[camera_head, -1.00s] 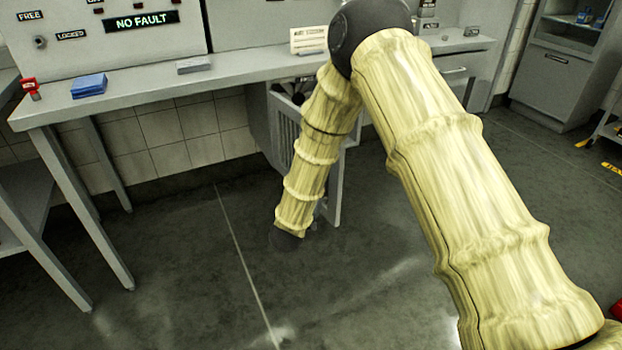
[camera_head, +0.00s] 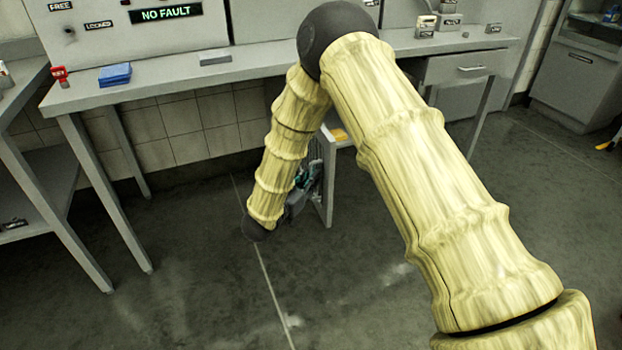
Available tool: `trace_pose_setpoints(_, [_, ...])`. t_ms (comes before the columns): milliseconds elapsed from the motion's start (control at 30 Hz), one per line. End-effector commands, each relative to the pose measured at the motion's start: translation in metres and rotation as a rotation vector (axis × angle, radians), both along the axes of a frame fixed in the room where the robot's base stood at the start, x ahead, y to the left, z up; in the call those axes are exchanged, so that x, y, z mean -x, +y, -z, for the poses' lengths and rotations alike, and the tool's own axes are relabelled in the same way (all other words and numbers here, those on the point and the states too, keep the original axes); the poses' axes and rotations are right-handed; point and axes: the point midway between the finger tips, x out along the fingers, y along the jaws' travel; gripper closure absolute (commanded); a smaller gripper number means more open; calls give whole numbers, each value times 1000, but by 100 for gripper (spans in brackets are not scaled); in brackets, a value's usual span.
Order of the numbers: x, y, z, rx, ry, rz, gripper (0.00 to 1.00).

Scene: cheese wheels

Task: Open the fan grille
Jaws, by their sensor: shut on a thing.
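The fan grille (camera_head: 329,180) is a grey panel under the bench, seen nearly edge-on and standing out from the bench. My arm hides much of it, and the fan behind cannot be seen. My gripper (camera_head: 308,182) is a dark shape at the grille's left side, shut on the grille. The fingertips are partly hidden by my sleeved arm, so the exact hold cannot be made out.
A drawer (camera_head: 470,67) is at right. A side table (camera_head: 40,180) stands at left. The floor in front is clear.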

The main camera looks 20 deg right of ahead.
Motion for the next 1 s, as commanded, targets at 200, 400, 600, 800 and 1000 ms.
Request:
trace_pose_setpoints(200, [-1,1,0,1,0,-2,68])
trace_pose_setpoints(400, [-1,2,0,0,0,-4,68])
trace_pose_setpoints(600, [2,6,0,0,0,-5,68])
trace_pose_setpoints(800, [18,27,0,1,2,-7,68])
trace_pose_setpoints(1000, [42,56,0,1,2,-5,68])
